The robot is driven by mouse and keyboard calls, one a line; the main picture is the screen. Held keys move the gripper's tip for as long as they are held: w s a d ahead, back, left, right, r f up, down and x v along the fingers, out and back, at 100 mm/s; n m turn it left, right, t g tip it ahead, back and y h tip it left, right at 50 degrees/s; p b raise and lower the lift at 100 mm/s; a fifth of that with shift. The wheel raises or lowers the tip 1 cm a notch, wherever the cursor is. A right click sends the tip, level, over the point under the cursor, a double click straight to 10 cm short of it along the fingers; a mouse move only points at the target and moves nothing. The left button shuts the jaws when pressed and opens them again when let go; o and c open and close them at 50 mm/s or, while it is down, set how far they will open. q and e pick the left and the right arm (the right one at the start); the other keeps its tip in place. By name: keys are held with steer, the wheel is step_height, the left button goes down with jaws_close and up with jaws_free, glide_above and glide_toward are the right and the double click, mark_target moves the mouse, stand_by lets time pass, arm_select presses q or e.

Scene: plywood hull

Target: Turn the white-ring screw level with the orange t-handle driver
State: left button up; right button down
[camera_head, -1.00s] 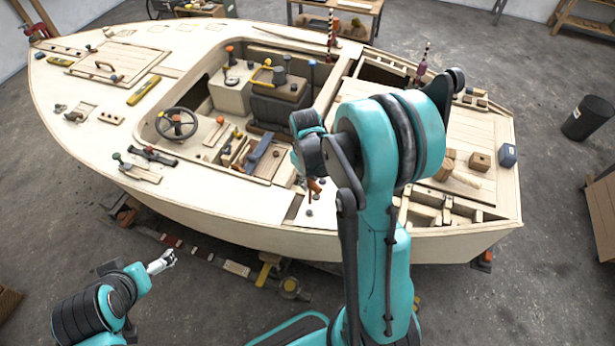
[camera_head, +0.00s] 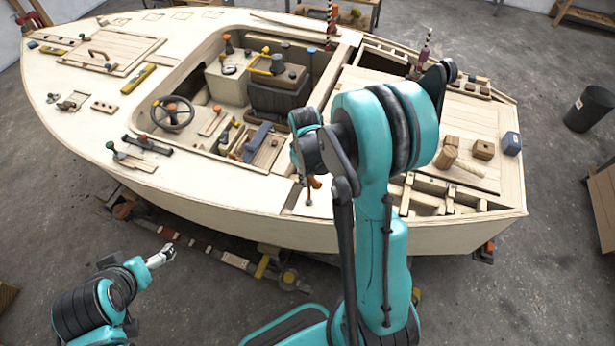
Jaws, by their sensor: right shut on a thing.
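My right gripper (camera_head: 307,176) is shut on the orange t-handle driver (camera_head: 314,183) over the hull's near side deck. My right arm and wrist cover much of the gripper. The driver points down, and its lower end is close to a small dark fitting on the deck. I cannot tell whether the tip touches a screw. The white-ring screw cannot be made out; it is too small or hidden. My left gripper (camera_head: 163,256) is off the hull at the lower left, above the floor. Its fingers are too small to judge.
The plywood hull (camera_head: 240,196) fills the middle. A steering wheel (camera_head: 173,113) and a blue tool (camera_head: 257,138) are left of the driver. Wooden blocks (camera_head: 483,149) and a blue box (camera_head: 511,143) sit on the right deck. Open framed compartments lie right of my arm.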

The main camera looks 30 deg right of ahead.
steer(key=n, duration=0.2)
steer(key=n+b, duration=0.1)
steer(key=n, duration=0.2)
steer(key=shift+s+a+f, duration=0.1)
steer(key=shift+s+a, duration=0.05)
steer(key=shift+s, duration=0.05)
steer(key=n, duration=0.5)
steer(key=shift+a+b, duration=0.1)
steer(key=shift+b, duration=0.2)
steer(key=shift+s+b, duration=0.1)
steer(key=shift+b, duration=0.2)
steer(key=shift+f+b, duration=0.4)
steer(key=shift+f, duration=0.15)
